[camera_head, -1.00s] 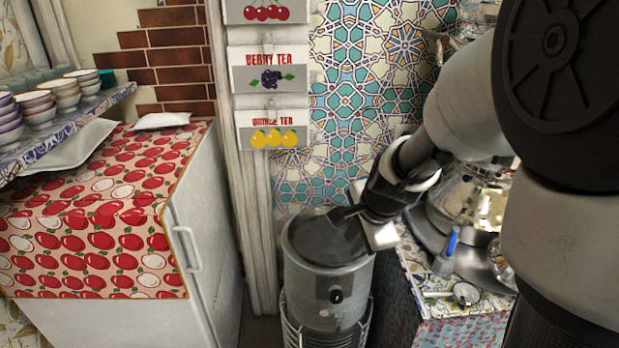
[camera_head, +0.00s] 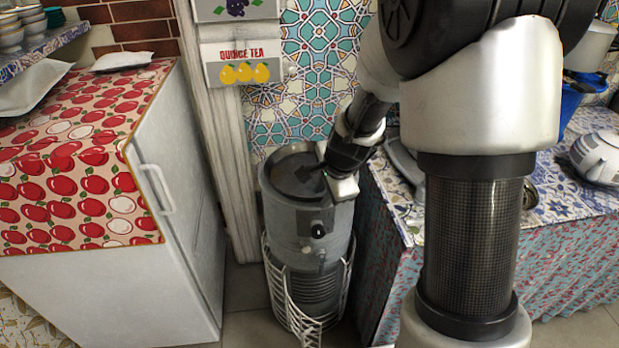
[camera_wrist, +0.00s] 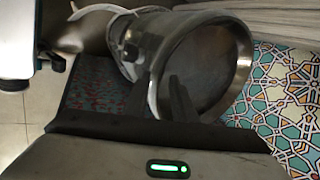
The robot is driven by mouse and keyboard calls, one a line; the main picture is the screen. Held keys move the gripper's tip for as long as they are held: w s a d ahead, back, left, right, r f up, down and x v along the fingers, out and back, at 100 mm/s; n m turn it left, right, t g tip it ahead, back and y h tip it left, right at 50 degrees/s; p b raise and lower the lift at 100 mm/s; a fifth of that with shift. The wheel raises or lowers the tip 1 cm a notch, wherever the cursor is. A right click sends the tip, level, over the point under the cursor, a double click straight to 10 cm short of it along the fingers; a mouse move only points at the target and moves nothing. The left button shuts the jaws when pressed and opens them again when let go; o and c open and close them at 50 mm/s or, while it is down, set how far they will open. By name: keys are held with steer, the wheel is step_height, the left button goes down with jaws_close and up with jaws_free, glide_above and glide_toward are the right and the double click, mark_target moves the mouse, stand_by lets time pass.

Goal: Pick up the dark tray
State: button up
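My gripper (camera_head: 312,177) is over the top of a grey metal cylinder (camera_head: 305,220) in the head view. No tray shows clearly as the dark one. A grey, tray-like edge (camera_head: 403,158) shows on the patterned table to the right of my gripper, mostly hidden by my arm.
A white cabinet (camera_head: 170,250) with an apple-print cloth stands left, holding pale dishes (camera_head: 30,88). The patterned table (camera_head: 565,200) is right, with a white teapot (camera_head: 598,157). A white wire rack (camera_head: 290,300) surrounds the cylinder's base. Floor shows between cabinet and cylinder.

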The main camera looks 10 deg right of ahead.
jaws_close()
